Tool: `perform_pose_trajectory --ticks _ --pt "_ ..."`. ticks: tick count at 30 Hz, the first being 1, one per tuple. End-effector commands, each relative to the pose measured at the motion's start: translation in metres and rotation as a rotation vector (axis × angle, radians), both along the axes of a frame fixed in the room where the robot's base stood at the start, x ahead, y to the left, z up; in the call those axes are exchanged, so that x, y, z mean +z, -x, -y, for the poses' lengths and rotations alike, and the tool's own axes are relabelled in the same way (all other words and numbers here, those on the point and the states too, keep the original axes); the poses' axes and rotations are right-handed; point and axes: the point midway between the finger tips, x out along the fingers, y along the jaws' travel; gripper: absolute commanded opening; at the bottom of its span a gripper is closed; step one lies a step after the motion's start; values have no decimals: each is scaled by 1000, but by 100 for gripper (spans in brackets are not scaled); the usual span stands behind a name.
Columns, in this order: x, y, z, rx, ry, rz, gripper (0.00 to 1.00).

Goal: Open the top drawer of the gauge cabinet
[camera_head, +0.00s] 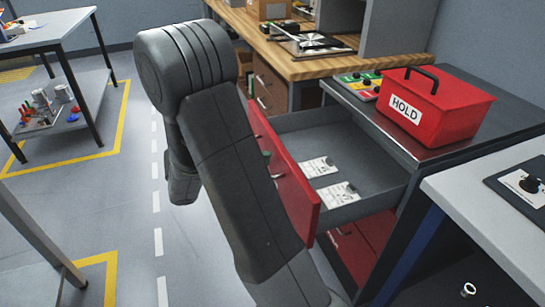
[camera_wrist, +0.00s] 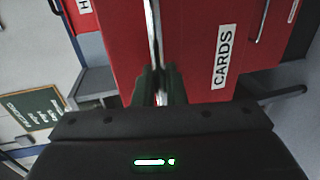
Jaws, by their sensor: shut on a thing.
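The gauge cabinet (camera_head: 385,255) stands at the right with a dark top and red drawers. Its top drawer (camera_head: 318,207) is pulled well out, and its grey inside shows two white cards. In the wrist view the red drawer front (camera_wrist: 190,40) carries a white CARDS label (camera_wrist: 222,56). My gripper (camera_wrist: 159,86) is shut on the bar handle (camera_wrist: 152,25) of this drawer. In the head view my arm covers most of the gripper and part of the drawer front.
A red HOLD box (camera_head: 432,105) stands on the cabinet top. A wooden bench (camera_head: 310,67) is behind, and a grey table (camera_head: 495,215) is at the near right. The floor left of my arm is clear up to the shelved table (camera_head: 55,35).

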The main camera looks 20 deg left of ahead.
Motion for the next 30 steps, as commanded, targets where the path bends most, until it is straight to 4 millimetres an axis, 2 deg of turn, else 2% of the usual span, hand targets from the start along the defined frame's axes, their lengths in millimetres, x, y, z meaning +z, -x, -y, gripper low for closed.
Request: perform_pose_trajectory --ticks 6,16,17,18,19,30 --pt "-1 5 -7 0 -1 -1 0" --pt "0 5 -7 0 0 0 0" --pt "0 5 -7 0 -1 0 15" --pt "0 5 -7 0 -1 1 22" --pt "0 5 -7 0 -1 1 26" --pt "2 8 -13 3 -1 1 26"
